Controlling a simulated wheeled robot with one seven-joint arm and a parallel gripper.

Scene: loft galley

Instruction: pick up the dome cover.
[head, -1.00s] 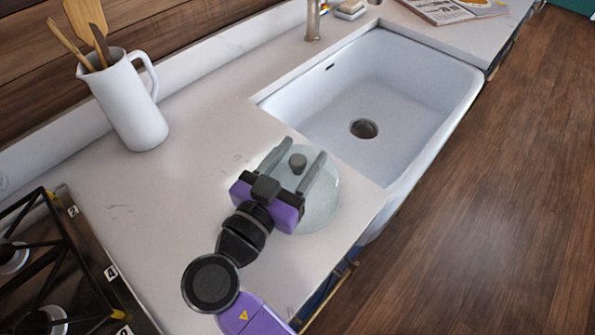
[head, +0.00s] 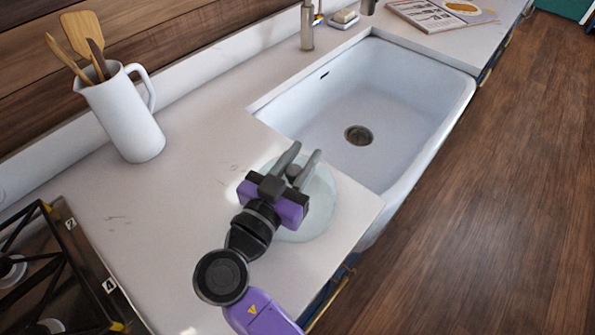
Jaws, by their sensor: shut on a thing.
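The dome cover (head: 318,211) is a pale, translucent glass dome with a dark grey knob on top. It is on the white counter in the head view, close to the sink's near corner. My gripper (head: 297,167) is over the dome from the near left, with its two grey fingers closed on the knob. The gripper's purple body hides part of the dome. I cannot tell whether the dome's rim is touching the counter or just above it.
The white sink (head: 415,110) lies just beyond the dome. A white pitcher (head: 130,125) with wooden utensils stands at the back left. A black stove (head: 60,260) is at the lower left. A magazine (head: 440,12) and soap dish (head: 344,19) are far back. The counter left of the dome is clear.

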